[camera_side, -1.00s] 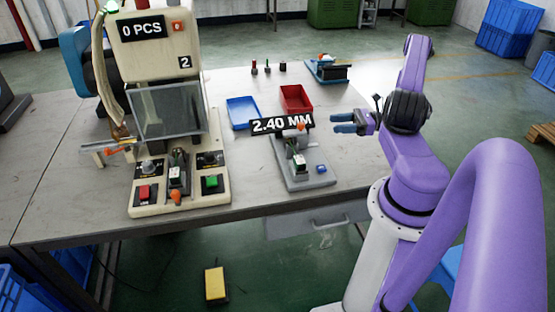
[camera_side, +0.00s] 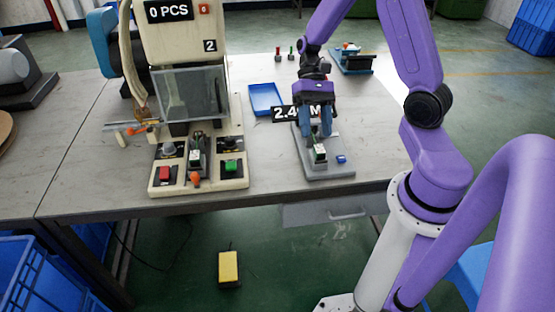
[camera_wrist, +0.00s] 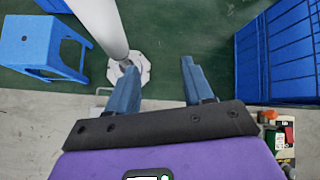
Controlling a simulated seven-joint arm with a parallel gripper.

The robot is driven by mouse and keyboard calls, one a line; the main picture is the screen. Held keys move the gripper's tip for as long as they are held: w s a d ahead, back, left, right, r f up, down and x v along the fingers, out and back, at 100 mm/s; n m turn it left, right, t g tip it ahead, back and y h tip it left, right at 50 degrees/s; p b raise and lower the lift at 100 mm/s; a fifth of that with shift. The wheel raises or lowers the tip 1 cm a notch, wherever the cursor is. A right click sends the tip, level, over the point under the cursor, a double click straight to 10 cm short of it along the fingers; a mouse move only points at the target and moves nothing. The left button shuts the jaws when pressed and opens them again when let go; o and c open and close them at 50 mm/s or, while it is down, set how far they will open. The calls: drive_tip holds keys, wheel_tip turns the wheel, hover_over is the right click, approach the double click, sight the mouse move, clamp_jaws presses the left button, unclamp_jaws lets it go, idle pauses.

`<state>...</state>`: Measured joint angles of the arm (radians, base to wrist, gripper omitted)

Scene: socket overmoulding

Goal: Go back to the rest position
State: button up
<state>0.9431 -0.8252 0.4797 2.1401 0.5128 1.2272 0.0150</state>
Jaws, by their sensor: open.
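My gripper (camera_side: 317,122) is above the grey gauge fixture (camera_side: 322,171) on the table, with its blue fingers pointing down. In the wrist view the two blue fingers (camera_wrist: 160,82) are well apart, and nothing shows between them but table and floor. I cannot tell whether the fingers touch the fixture. The floating "2.40 MM" label is partly covered by my fingers.
The moulding machine (camera_side: 198,110) with red and green buttons stands to the left. A blue tray (camera_side: 265,99) lies behind the fixture, and another device (camera_side: 352,60) stands at the back right. The table right of the fixture is clear. A blue stool (camera_wrist: 40,43) stands on the floor.

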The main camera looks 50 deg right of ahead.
drive_tip(key=s+a+r+n+t+h, duration=0.3)
drive_tip(key=s+n, duration=0.3)
drive_tip(key=n, duration=0.3)
drive_tip(key=s+a+r+n+t+h, duration=0.3)
drive_tip(key=s+a+n, duration=0.3)
drive_tip(key=n, duration=0.3)
drive_tip(key=shift+s+a+r, duration=0.25)
drive_tip(key=shift+s, duration=0.3)
drive_tip(key=w+d+r+m, duration=0.1)
drive_tip(key=w+d+m, duration=0.4)
drive_tip(key=w, duration=0.4)
drive_tip(key=w+d+m, duration=0.4)
drive_tip(key=w+m, duration=0.4)
drive_tip(key=w, duration=0.1)
drive_tip(key=w+d+f+m, duration=0.15)
drive_tip(key=d+m, duration=0.45)
drive_tip(key=d, duration=0.6)
drive_tip(key=w+d+m, duration=0.3)
drive_tip(key=d+m, duration=0.2)
drive_tip(key=d, duration=0.6)
drive_tip(key=shift+h, duration=0.3)
wheel_tip(320, 180, down, 17)
drive_tip(key=shift+w+f, duration=0.1)
